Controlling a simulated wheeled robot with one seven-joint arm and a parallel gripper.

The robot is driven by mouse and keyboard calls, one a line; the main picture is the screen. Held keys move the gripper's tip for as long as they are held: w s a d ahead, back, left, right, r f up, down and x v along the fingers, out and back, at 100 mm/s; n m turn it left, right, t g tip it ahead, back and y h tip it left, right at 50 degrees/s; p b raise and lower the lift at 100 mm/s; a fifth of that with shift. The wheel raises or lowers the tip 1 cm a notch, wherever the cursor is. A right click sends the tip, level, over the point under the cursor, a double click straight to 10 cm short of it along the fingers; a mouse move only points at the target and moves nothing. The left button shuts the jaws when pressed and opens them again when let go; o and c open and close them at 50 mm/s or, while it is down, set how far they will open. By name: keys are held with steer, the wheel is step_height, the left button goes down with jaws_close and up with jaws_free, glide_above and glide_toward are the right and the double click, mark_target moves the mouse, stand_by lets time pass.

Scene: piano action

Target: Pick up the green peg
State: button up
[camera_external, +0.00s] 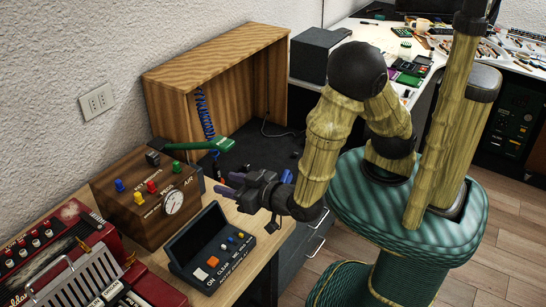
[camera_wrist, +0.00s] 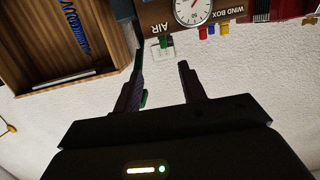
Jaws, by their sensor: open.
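The green peg (camera_external: 176,166) stands upright on the top of the brown wooden box, near its right end. In the wrist view, which is upside down, a small green piece that looks like this peg (camera_wrist: 163,43) shows at the box edge, in front of the wall outlet. My gripper (camera_external: 232,187) is open and empty, to the right of the box and apart from the peg. In the wrist view its two fingers (camera_wrist: 162,82) are spread, with the pale wall seen between them.
The wooden box (camera_external: 112,192) also bears blue, yellow and red pegs, a gauge (camera_external: 173,202) and a green lever (camera_external: 207,145). A black control panel (camera_external: 187,262) lies in front. An open wooden cabinet (camera_external: 165,110) stands behind, and a red accordion-like object (camera_external: 70,213) at left.

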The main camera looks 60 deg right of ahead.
steer(key=shift+s+a+r+t, duration=0.15)
steer(key=shift+s+r+t, duration=0.25)
steer(key=shift+s+r, duration=0.2)
steer(key=shift+w, duration=0.1)
steer(key=p, duration=0.1)
glide_toward(178, 165)
steer(key=w, duration=0.3)
steer(key=shift+w+f, duration=0.1)
steer(key=shift+f, duration=0.1)
steer(key=shift+w+f+p, duration=0.2)
steer(key=shift+w+p, duration=0.1)
steer(key=shift+w, duration=1)
steer(key=shift+w+f+p, duration=0.25)
steer(key=shift+w, duration=1.05)
jaws_close()
